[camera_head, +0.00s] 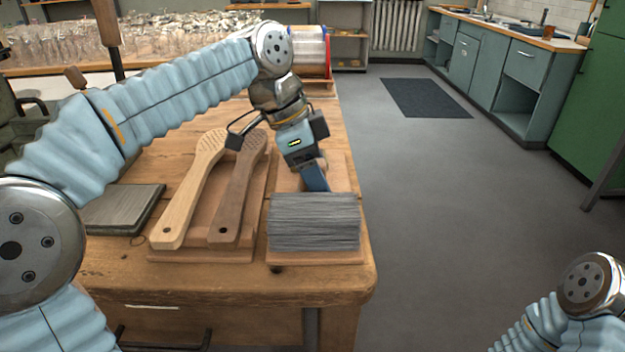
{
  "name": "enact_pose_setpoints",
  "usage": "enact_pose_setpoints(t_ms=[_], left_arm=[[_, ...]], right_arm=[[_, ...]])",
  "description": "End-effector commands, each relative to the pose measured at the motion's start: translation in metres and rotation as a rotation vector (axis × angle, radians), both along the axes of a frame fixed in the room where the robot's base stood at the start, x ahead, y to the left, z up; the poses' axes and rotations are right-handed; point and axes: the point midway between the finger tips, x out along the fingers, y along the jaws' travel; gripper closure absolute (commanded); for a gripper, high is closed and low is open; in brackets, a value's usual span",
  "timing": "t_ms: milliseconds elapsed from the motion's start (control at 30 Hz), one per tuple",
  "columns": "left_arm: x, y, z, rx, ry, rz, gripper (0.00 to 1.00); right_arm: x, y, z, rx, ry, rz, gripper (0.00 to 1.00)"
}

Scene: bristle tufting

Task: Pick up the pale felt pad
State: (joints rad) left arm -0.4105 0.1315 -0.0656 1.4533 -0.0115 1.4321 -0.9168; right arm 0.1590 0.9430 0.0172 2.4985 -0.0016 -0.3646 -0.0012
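I cannot make out a pale felt pad in this view. My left gripper (315,178) reaches down over the right part of the wooden bench (215,281), just behind a grey bristle bundle (313,222). Its fingertips are small and partly hidden, so I cannot tell whether they are open or hold something. The bundle lies on a wooden board (315,258) near the bench's right edge. My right gripper is out of view; only part of my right arm shows at the lower right.
Two wooden brush bodies, one light (187,195) and one dark (237,190), lie on a board left of the bundle. A dark grey slab (120,207) lies farther left. A spool (312,50) and glass jars (120,38) stand behind. Open floor (440,200) is at right.

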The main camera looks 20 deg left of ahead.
Motion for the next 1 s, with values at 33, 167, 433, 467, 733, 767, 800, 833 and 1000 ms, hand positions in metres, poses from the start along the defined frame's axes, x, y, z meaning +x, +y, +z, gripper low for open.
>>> enact_pose_setpoints(t_ms=[33,167,433,467,733,767,800,833,1000], left_arm=[[0.000,0.000,0.000,0.000,0.000,0.000,0.32],[0.000,0.000,0.000,0.000,0.000,0.000,0.33],[0.000,0.000,0.001,0.000,0.000,0.001,0.75],[0.000,0.000,0.001,0.000,0.000,0.001,0.79],[0.000,0.000,0.001,0.000,0.000,0.001,0.92],[0.000,0.000,0.001,0.000,0.000,0.001,0.92],[0.000,0.000,0.002,0.000,-0.001,0.001,0.92],[0.000,0.000,0.003,-0.001,-0.001,0.001,0.92],[0.001,0.000,0.022,-0.001,-0.003,0.003,0.92]], right_arm=[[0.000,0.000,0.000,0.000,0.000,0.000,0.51],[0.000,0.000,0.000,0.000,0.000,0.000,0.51],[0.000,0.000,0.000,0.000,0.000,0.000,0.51],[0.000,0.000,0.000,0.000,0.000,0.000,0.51],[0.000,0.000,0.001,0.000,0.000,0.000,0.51],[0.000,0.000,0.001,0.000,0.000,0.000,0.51],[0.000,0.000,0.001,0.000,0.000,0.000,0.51],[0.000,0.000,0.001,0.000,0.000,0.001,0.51],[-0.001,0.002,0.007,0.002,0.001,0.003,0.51]])
